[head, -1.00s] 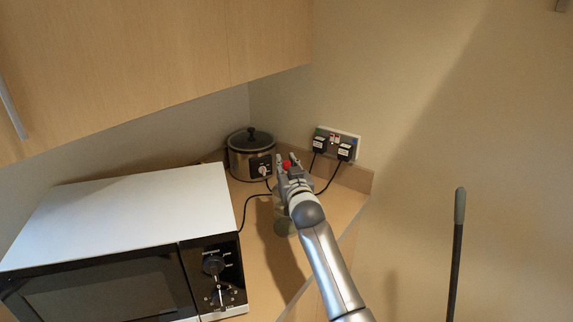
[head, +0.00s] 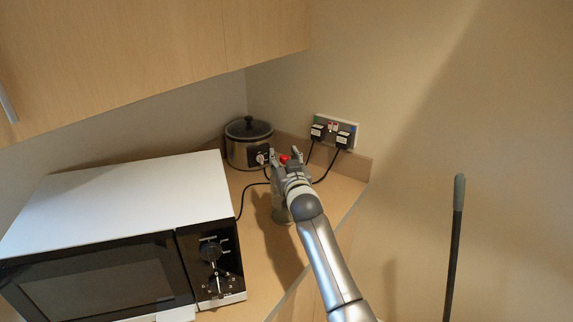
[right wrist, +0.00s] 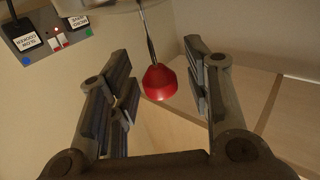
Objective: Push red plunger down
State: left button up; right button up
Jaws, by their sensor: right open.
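The red plunger knob (head: 284,159) shows between the fingertips of my right gripper (head: 287,155) in the head view. In the right wrist view the red knob (right wrist: 159,82) sits at the end of a thin metal rod, between the open fingers of the right gripper (right wrist: 160,75) and apart from both. The vessel (head: 281,208) below the plunger stands on the counter, mostly hidden behind my right gripper and arm. My left gripper is not in view.
A microwave (head: 110,210) fills the left of the counter (head: 256,232). A slow cooker (head: 246,146) stands in the back corner. A wall socket (head: 334,128) with two black plugs has cables running to the counter. A dark pole (head: 455,235) stands at right.

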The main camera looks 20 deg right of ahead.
jog(key=s+a, duration=0.1)
jog(key=s, duration=1.1)
